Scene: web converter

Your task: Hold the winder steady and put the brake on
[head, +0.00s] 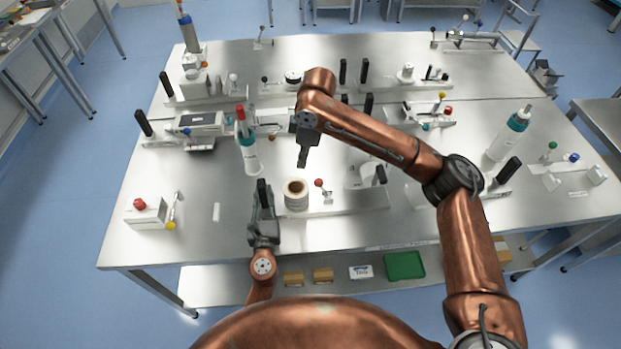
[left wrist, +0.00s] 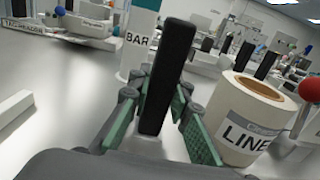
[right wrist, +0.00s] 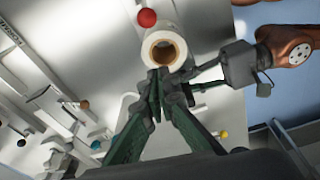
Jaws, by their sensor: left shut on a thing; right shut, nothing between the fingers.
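The winder carries a white paper roll (head: 296,196) with a brown core and stands at the near middle of the table. A lever with a red ball knob (head: 319,183) rises just right of the roll, perhaps the brake. My left gripper (head: 263,205) is shut on a black upright handle (left wrist: 168,78) left of the roll. The roll (left wrist: 250,112) shows a "LINE" label in the left wrist view. My right gripper (head: 302,163) is shut and empty, pointing down above and behind the roll. In the right wrist view the red knob (right wrist: 147,18) sits beyond the roll.
A spray bottle with a red top (head: 247,145) stands behind and left of the roll. A small unit with a red knob (head: 140,205) is at the near left. A teal-banded bottle (head: 510,135) stands at the right. Bare table lies in front of the winder.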

